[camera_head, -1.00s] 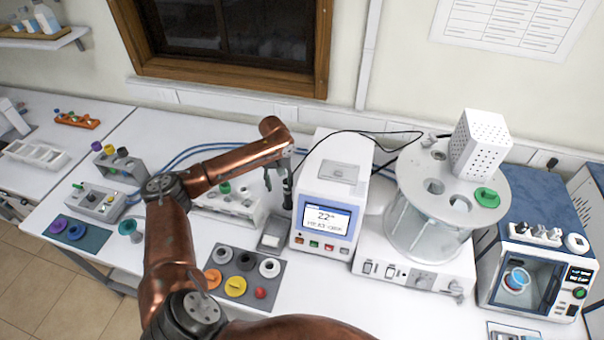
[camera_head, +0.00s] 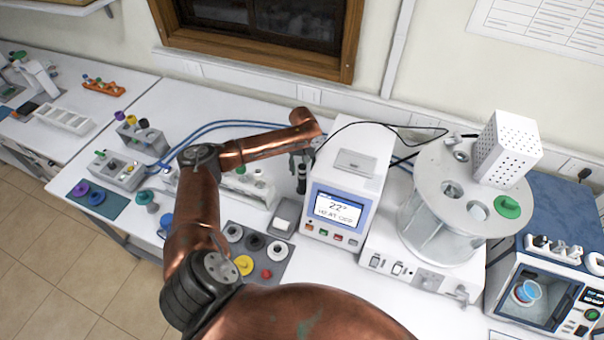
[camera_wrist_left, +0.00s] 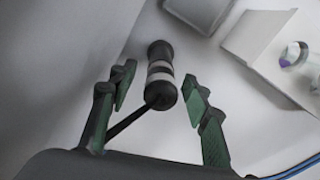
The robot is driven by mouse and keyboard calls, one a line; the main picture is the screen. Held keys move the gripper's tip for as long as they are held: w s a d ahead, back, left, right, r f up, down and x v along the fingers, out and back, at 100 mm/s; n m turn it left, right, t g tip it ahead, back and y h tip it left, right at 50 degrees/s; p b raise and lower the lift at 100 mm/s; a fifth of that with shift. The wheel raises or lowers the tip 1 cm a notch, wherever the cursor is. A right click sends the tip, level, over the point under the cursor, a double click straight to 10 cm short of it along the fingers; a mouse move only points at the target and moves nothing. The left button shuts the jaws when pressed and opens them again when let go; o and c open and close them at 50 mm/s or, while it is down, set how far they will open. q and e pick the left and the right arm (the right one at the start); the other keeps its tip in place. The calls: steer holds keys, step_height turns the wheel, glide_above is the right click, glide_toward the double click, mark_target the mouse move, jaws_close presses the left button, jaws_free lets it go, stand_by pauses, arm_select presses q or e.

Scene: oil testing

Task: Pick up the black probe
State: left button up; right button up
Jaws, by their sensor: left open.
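The black probe (camera_head: 301,178) stands upright against the left side of the white display unit (camera_head: 347,185), with a black cable at its top. In the left wrist view the probe (camera_wrist_left: 161,75) is a dark cylinder with pale bands. My left gripper (camera_head: 300,157) is above and around the probe's upper part. In the wrist view its two green-padded fingers (camera_wrist_left: 158,92) are open, one on each side of the probe, with gaps visible. My right gripper is not in view.
A glass-walled round bath (camera_head: 440,205) stands right of the display unit. A grey mat (camera_head: 262,232) with coloured caps lies in front. A white rack (camera_head: 245,187) is left of the probe. A small grey pad (camera_head: 285,217) lies just in front of the probe.

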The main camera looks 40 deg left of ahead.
arm_select(q)
steer(key=shift+f, duration=0.35)
steer(key=shift+c, duration=0.3)
jaws_close()
